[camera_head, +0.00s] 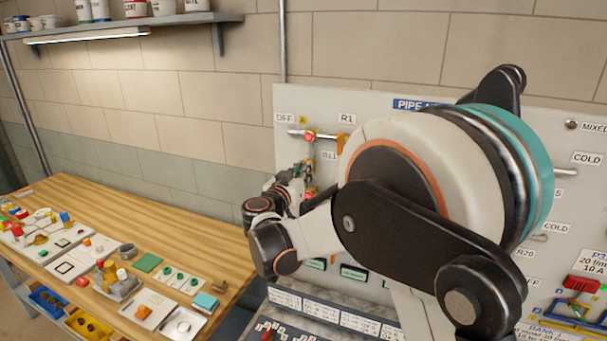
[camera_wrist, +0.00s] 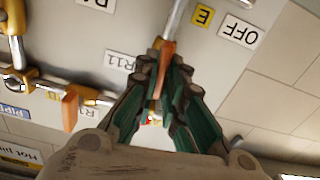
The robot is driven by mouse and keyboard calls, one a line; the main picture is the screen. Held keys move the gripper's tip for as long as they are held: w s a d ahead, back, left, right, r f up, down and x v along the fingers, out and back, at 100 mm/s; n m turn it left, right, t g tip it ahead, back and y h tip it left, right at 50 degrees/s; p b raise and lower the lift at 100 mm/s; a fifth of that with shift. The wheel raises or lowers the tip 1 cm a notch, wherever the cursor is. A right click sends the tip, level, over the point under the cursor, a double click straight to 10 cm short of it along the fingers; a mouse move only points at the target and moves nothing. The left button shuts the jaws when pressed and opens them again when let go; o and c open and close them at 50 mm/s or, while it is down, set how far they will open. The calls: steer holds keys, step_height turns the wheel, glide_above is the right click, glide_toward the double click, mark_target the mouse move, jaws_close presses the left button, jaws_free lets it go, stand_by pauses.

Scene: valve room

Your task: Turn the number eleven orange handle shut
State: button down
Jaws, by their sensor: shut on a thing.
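In the wrist view, the orange handle (camera_wrist: 167,50) beside the R11 label (camera_wrist: 121,62) lies between my fingertips. My gripper (camera_wrist: 162,72) is shut on it. The fingers hide most of the handle and its valve body, so its exact angle is hard to tell. A metal pipe (camera_wrist: 177,15) runs up from it. In the head view, my gripper (camera_head: 298,180) is at the left part of the pipe panel (camera_head: 300,102), small and partly behind my arm. The number eleven handle cannot be made out clearly there.
A second orange handle (camera_wrist: 70,106) sits close by, at the R1 label (camera_wrist: 88,120). A yellow E tag (camera_wrist: 203,15) and an OFF label (camera_wrist: 238,32) are past the fingertips. A wooden bench (camera_head: 120,215) with small parts stands left; a shelf (camera_head: 130,27) hangs above.

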steer(key=shift+a+f+n+b, duration=0.1)
steer(key=shift+n+b, duration=0.9)
steer(key=shift+n, duration=1.8)
steer(key=shift+a+f+n+b, duration=0.15)
steer(key=shift+n+b, duration=0.85)
steer(key=shift+n, duration=1.8)
steer(key=shift+a+f+n+b, duration=0.1)
steer(key=shift+n+b, duration=0.9)
steer(key=shift+n, duration=1.8)
steer(key=c, duration=1.7)
jaws_free()
steer(key=v, duration=1.1)
steer(key=shift+s+a, duration=0.1)
steer(key=shift+s, duration=0.3)
